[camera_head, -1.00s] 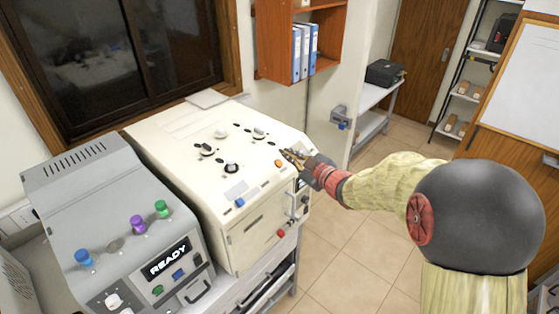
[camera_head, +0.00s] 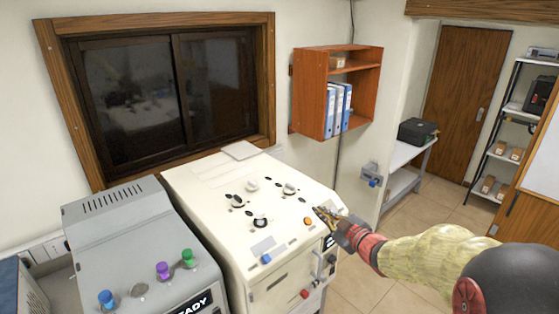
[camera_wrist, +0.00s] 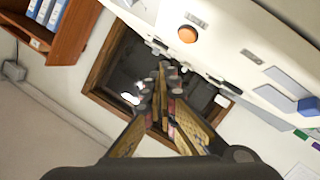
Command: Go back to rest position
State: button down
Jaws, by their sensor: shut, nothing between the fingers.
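My gripper (camera_head: 328,217) is shut and empty, at the right edge of the cream machine's top, near its orange button (camera_head: 308,221). I cannot tell whether it touches the machine. In the wrist view my gripper (camera_wrist: 166,72) points toward the dark window, with the fingertips together and the orange button (camera_wrist: 188,34) close by. The cream machine (camera_head: 205,180) has several knobs on its top, a blue button (camera_head: 265,258) and a red knob (camera_head: 304,294) on its front.
A grey machine (camera_head: 120,230) with coloured knobs stands left of the cream one. A wooden wall shelf (camera_head: 310,75) with blue binders hangs behind. A side table (camera_head: 408,180) carries a black case (camera_head: 417,132). Open floor (camera_head: 440,218) lies at the right.

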jog(key=s+d+f+m+g+h, duration=0.25)
jog(key=d+f+m+h, duration=0.2)
jog(key=d+f, duration=0.3)
jog(key=s+d+f+m+g+h+b, duration=0.25)
jog(key=s+d+f+g+h, duration=0.2)
jog(key=s, duration=0.55)
jog(key=s+a+f+m+y+b, duration=0.1)
jog(key=s+a+b, duration=0.3)
jog(key=s, duration=0.5)
jog(key=s+a+f+m+g+y+b, duration=0.1)
jog(key=s+a+f+b, duration=0.1)
jog(key=s+a+b, duration=0.2)
jog(key=s+a+f+m+y+b, duration=0.1)
jog(key=s+a+b, duration=0.3)
jog(key=s+b, duration=0.5)
jog(key=s+m, duration=0.1)
jog(key=s, duration=0.3)
jog(key=shift+s+a+f+g+b, duration=0.2)
jog(key=shift+s+f+g+b, duration=0.15)
jog(key=shift+s+g, duration=0.05)
